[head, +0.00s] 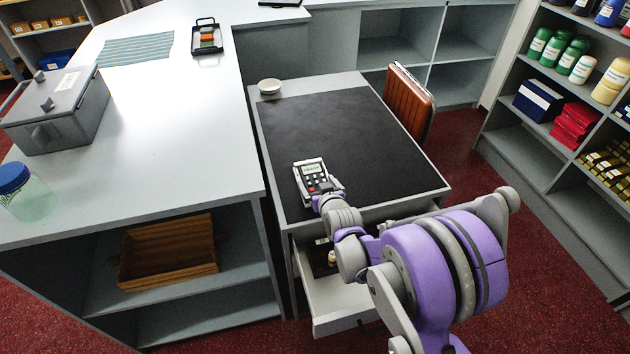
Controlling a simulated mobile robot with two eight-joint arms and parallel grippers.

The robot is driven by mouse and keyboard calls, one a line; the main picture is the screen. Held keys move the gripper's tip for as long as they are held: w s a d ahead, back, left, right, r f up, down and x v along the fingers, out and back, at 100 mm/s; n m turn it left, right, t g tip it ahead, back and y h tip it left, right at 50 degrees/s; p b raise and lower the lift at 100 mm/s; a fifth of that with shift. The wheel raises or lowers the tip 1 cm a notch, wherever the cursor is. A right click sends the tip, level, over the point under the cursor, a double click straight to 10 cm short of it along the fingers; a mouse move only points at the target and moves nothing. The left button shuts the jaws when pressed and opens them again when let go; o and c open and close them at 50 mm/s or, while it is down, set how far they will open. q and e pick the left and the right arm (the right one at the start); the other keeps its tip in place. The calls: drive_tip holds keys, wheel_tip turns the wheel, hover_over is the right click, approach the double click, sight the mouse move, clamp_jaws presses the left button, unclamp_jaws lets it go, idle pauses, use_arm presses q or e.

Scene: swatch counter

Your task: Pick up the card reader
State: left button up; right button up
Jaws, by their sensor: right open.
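The card reader (311,175) lies on the black mat (330,120) of the small desk, near its front left corner. It is a small grey-white device with a lit screen and dark and red keys. My right gripper (325,194) is open at the reader's near right edge, over the front of the desk. The gripper hides part of the reader's lower end. Whether the fingers touch the reader cannot be told. My left gripper does not show.
An open drawer (334,306) juts out under the desk front. The white counter (190,130) on the left carries a grey box (62,108) and a jar (28,196).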

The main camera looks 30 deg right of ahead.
drive_tip(key=shift+c, duration=0.2)
drive_tip(key=shift+r, duration=0.1)
drive_tip(key=c, duration=1.3)
